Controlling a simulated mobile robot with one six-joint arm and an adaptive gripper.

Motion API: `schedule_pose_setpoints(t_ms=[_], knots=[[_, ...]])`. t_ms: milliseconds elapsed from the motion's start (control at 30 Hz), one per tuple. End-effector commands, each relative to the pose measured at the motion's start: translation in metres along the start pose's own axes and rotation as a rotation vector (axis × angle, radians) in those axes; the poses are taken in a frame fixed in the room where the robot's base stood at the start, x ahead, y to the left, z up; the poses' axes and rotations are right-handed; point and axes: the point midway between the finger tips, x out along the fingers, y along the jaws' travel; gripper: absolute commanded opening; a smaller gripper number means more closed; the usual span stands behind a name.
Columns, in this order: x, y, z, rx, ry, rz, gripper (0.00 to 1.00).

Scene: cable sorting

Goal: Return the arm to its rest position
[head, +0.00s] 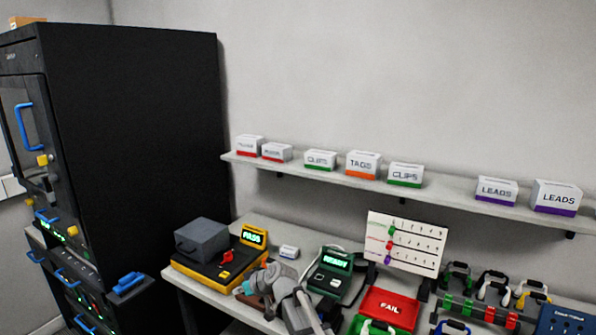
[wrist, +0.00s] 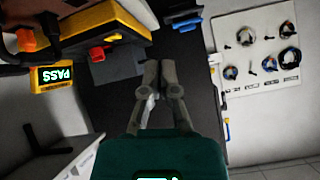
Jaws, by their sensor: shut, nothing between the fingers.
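My gripper (wrist: 159,70) shows in the wrist view with its two grey fingers close together and nothing between them. In the head view my grey arm reaches in from the bottom edge, and my gripper (head: 262,284) is over the bench between the yellow tester and the green tester. The fingertips are small there and hard to make out.
The yellow tester (head: 205,275) reads PASS; the green tester (head: 330,280) reads READY. A red FAIL bin (head: 388,308) and a cable rack (head: 480,308) stand to the right. A dark cabinet (head: 140,140) stands left. A shelf (head: 450,190) holds labelled boxes.

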Motion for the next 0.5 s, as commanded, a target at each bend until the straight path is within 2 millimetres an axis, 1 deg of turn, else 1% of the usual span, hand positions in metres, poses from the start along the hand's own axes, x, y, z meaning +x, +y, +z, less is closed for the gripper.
schedule_pose_setpoints(t_ms=[33,100,167,200,267,300,367,400,467,500], knots=[[-0.02,0.009,0.024,0.038,-0.052,0.024,0.0],[-0.041,0.021,0.053,0.094,-0.133,0.058,0.0],[-0.06,0.031,0.077,0.147,-0.2,0.091,0.0],[-0.073,0.038,0.093,0.185,-0.243,0.115,0.0],[-0.093,0.046,0.117,0.242,-0.308,0.155,0.0],[-0.107,0.051,0.133,0.283,-0.35,0.183,0.0],[-0.128,0.057,0.156,0.345,-0.412,0.229,0.0],[-0.143,0.061,0.172,0.388,-0.452,0.262,0.0],[-0.165,0.065,0.194,0.454,-0.511,0.314,0.0],[-0.179,0.067,0.208,0.498,-0.548,0.349,0.0]])
